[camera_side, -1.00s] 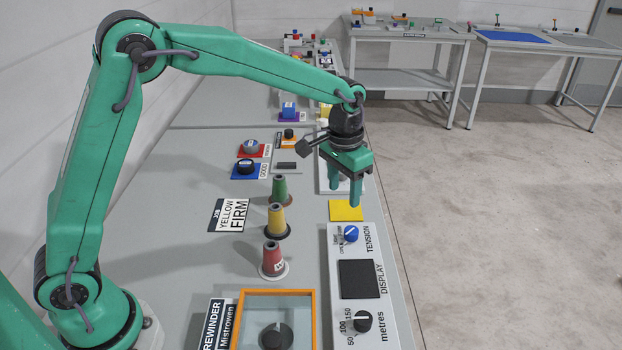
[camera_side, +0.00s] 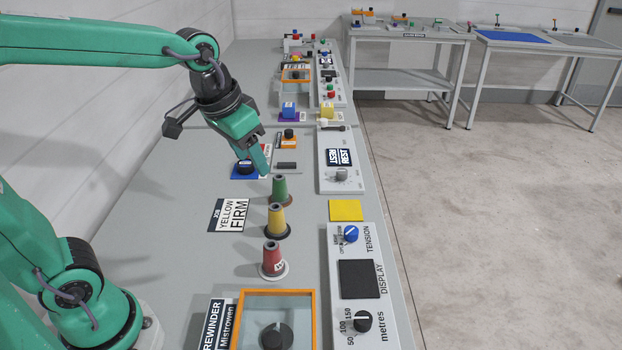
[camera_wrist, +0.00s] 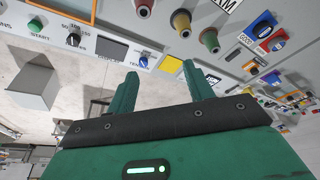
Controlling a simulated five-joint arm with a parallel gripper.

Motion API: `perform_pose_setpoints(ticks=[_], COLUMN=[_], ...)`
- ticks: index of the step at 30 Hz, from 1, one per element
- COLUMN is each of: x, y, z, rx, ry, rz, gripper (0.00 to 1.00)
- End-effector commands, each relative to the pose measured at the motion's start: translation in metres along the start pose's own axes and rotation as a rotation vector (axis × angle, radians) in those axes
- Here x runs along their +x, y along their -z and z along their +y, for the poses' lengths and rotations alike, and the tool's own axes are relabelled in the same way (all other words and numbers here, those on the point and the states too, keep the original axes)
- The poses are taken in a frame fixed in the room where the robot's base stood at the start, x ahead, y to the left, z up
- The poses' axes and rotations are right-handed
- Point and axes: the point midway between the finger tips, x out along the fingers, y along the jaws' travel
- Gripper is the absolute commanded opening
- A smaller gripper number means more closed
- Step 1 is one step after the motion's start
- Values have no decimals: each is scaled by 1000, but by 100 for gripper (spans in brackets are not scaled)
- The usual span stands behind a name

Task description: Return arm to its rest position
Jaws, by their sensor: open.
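My gripper (camera_side: 266,160) is green and hangs from the wrist in the side view, tilted down to the right. It is above the bench, near the top of the green cone (camera_side: 280,189) and the blue-based black knob (camera_side: 245,168). I cannot tell whether it touches either. In the wrist view my gripper (camera_wrist: 165,82) shows two green fingers spread apart with nothing between them. The yellow cone (camera_side: 276,220) and red cone (camera_side: 272,257) stand upright in line with the green one. A white panel marked REST (camera_side: 340,180) lies to the gripper's right.
A control panel with a tension knob (camera_side: 351,233), a black display (camera_side: 359,279) and a metres knob (camera_side: 363,321) runs along the bench's right edge. An orange-framed box (camera_side: 239,320) is in front. A yellow square (camera_side: 346,210) lies bare.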

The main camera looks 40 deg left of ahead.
Motion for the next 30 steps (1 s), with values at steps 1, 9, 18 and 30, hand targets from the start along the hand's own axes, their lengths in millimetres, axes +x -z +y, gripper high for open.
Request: perform_pose_setpoints(ticks=[1,9,18,30], x=[-5,-19,-21,-20], y=[-9,-56,-95,-102], z=[-3,-13,-19,-20], rx=[-7,-36,-59,-63], ry=[3,16,29,32], rz=[17,94,156,166], gripper=[52,52,52,52])
